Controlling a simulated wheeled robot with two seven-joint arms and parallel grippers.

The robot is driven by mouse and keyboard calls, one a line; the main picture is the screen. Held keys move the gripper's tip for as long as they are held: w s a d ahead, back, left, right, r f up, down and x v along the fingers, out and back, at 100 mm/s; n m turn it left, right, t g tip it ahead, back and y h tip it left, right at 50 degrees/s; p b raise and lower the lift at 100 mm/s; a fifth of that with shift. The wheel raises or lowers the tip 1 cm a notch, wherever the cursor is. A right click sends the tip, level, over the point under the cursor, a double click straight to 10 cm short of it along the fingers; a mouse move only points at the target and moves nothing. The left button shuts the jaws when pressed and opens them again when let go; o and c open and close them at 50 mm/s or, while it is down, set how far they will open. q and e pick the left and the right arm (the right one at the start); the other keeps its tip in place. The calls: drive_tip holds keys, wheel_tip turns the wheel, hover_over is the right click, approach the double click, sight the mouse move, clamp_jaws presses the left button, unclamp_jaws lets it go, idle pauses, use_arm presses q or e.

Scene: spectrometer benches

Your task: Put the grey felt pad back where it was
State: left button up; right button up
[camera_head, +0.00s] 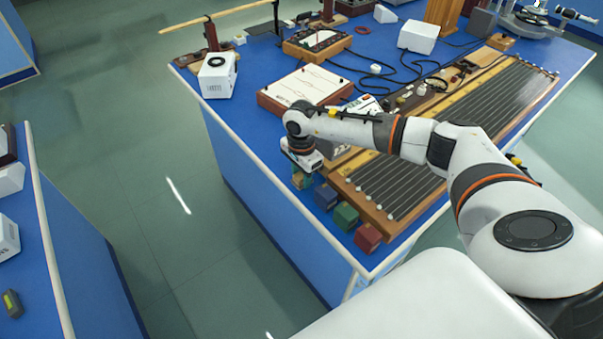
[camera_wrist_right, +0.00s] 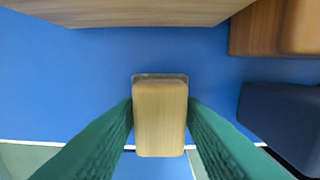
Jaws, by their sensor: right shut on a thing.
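My right gripper (camera_head: 301,181) is over the near left edge of the blue bench, at the end of a row of small blocks. In the right wrist view its green fingers (camera_wrist_right: 160,118) are shut on a light wooden block (camera_wrist_right: 160,120). A thin grey rim shows along the block's far end; I cannot tell whether this is the grey felt pad. No other grey felt pad is clearly visible. The gripper hides most of the held block in the head view. My left gripper is not in view.
A blue block (camera_head: 326,196), a green block (camera_head: 345,215) and a red block (camera_head: 367,237) stand in a row beside the gripper. The long stringed board (camera_head: 412,185) lies behind them. A white-topped box (camera_head: 305,88) is farther back. Floor lies left of the bench edge.

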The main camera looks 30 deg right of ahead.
sight(301, 175)
drive_tip(key=o, duration=0.6)
drive_tip(key=shift+f, duration=0.15)
drive_tip(key=o, duration=0.4)
drive_tip(key=shift+r, duration=0.35)
drive_tip(key=shift+r+b, duration=1.1)
drive_tip(key=shift+r, duration=4.8)
